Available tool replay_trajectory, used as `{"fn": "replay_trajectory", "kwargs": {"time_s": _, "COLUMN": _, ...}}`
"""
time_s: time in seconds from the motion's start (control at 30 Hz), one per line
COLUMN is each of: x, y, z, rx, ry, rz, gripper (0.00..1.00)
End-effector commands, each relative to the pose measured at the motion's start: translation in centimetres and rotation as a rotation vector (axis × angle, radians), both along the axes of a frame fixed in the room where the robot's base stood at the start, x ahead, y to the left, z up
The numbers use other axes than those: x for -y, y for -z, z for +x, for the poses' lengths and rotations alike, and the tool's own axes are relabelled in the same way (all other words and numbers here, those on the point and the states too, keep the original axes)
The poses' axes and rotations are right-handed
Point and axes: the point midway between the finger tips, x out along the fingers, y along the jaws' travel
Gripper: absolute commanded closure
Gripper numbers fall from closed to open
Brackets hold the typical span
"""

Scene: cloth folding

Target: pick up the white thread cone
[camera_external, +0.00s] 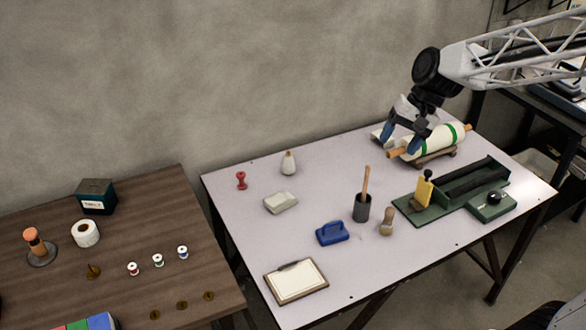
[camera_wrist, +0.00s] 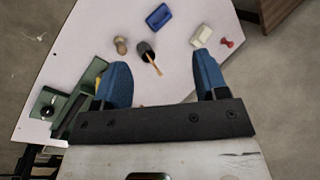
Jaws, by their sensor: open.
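The white thread cone (camera_external: 289,163) stands upright near the back edge of the light table, left of its middle, in the external view. I cannot make it out in the wrist view, where my right-hand finger may cover it. My gripper (camera_external: 400,141) is above the back right of the table, well to the right of the cone. Its two blue fingers are spread with nothing between them, as the wrist view also shows (camera_wrist: 161,64).
A red spool-like piece (camera_external: 241,180) and a pale block (camera_external: 281,202) lie near the cone. A dark cup with a stick (camera_external: 362,207), a blue block (camera_external: 332,233) and a brush (camera_external: 387,221) stand mid-table. A white roll (camera_external: 437,139) lies by my gripper. A green tool (camera_external: 455,195) sits right.

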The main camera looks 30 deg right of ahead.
Motion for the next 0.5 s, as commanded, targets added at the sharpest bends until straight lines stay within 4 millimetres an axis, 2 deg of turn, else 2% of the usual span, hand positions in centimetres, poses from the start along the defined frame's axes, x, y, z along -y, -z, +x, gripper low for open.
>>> {"fn": "replay_trajectory", "kwargs": {"time_s": 0.1, "x": -0.4, "y": 0.7, "z": 2.9, "rx": -0.036, "ry": 0.06, "rz": 0.056, "gripper": 0.34}}
{"fn": "replay_trajectory", "kwargs": {"time_s": 0.5, "x": -1.5, "y": 3.8, "z": 12.5, "rx": -0.161, "ry": 0.268, "rz": 0.243, "gripper": 0.34}}
